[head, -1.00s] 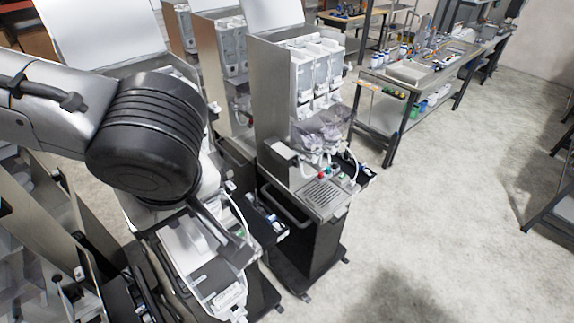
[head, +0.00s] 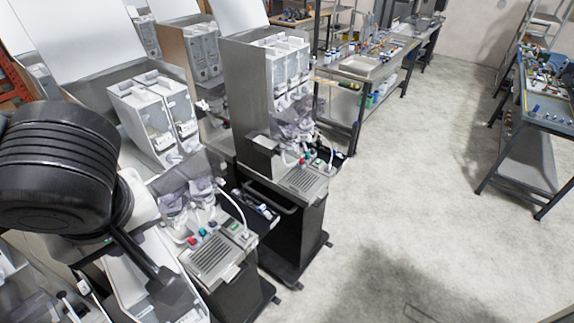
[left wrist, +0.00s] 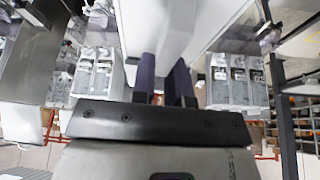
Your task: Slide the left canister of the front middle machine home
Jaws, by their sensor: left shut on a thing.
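My left gripper (head: 158,278) is at the lower left of the head view. It is shut on a white canister (head: 122,286), partly hidden under my wrist. In the left wrist view my fingers (left wrist: 164,78) close on a white part of the canister (left wrist: 180,38). The machine (head: 215,258) beside it has two white canisters (head: 155,118) seated side by side in its grey housing. The held canister is in front of and below these, apart from them. My black wrist hides the left side of the housing. My right gripper is not in view.
Another machine (head: 245,95) with white canisters stands to the right, with more machines behind. Clear nozzles and a hose (head: 235,205) stick out above the drip tray (head: 210,258), close to the held canister. Workbenches (head: 365,68) stand farther off; the floor at right is clear.

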